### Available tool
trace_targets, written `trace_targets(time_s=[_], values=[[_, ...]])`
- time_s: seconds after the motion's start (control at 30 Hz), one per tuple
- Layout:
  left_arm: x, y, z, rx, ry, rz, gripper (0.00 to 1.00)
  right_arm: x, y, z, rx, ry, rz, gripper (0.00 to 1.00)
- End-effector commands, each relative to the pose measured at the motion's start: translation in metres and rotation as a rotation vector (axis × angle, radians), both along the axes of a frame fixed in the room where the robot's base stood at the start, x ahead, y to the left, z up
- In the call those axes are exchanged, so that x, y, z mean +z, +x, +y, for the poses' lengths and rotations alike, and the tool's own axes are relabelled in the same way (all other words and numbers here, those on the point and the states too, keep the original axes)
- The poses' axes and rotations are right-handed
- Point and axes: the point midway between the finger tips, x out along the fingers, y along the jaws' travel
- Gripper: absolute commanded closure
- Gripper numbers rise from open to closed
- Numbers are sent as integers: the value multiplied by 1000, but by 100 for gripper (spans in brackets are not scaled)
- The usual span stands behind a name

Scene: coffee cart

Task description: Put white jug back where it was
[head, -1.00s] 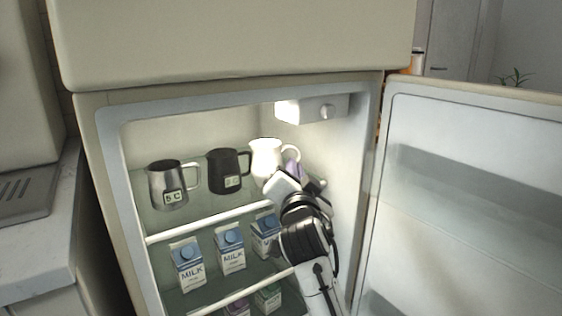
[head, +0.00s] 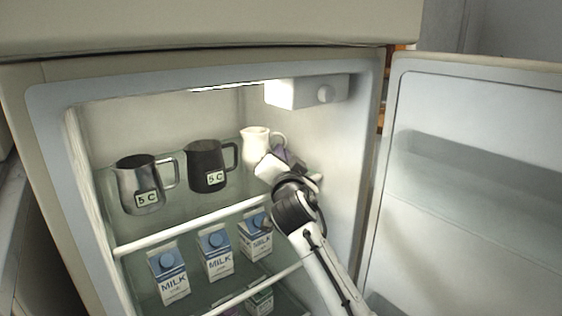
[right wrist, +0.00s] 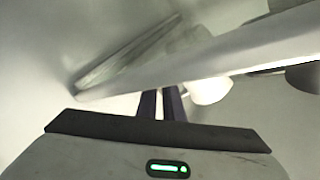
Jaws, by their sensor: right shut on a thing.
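The white jug (head: 254,148) is at the back right of the fridge's upper shelf, right of a dark jug (head: 205,166) and a steel jug (head: 139,186), both labelled 5 C. My right gripper (head: 281,153) reaches into the fridge and is shut on the white jug at its handle side. The jug looks upright; whether its base touches the shelf is hard to tell. In the right wrist view, the purple fingers (right wrist: 161,103) are close together beside the white jug (right wrist: 208,91). The handle is partly hidden. My left gripper is out of view.
Several milk cartons (head: 215,255) stand on the shelf below. The upper shelf's white front edge (head: 185,232) runs under the jugs. A light box (head: 295,92) hangs above the white jug. The fridge door (head: 480,190) stands open at right.

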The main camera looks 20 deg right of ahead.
Motion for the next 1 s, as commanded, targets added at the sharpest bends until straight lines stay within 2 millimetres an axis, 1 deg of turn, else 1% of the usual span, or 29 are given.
trace_targets(time_s=[0.2,0.37,0.4,0.47,0.5,0.77,0.9,1.0], values=[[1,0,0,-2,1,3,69,3,0,1,1,1,-7,100],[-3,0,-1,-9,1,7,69,-1,0,1,2,2,-6,100],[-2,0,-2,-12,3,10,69,-3,0,0,1,0,-2,91],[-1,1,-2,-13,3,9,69,-2,0,0,1,0,-2,81],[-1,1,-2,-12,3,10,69,-2,0,0,1,0,-2,74],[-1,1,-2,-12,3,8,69,-2,0,0,1,0,-2,74],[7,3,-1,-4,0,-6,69,4,-1,1,1,0,-2,74],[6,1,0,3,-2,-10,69,1,-13,5,3,2,-2,74]])
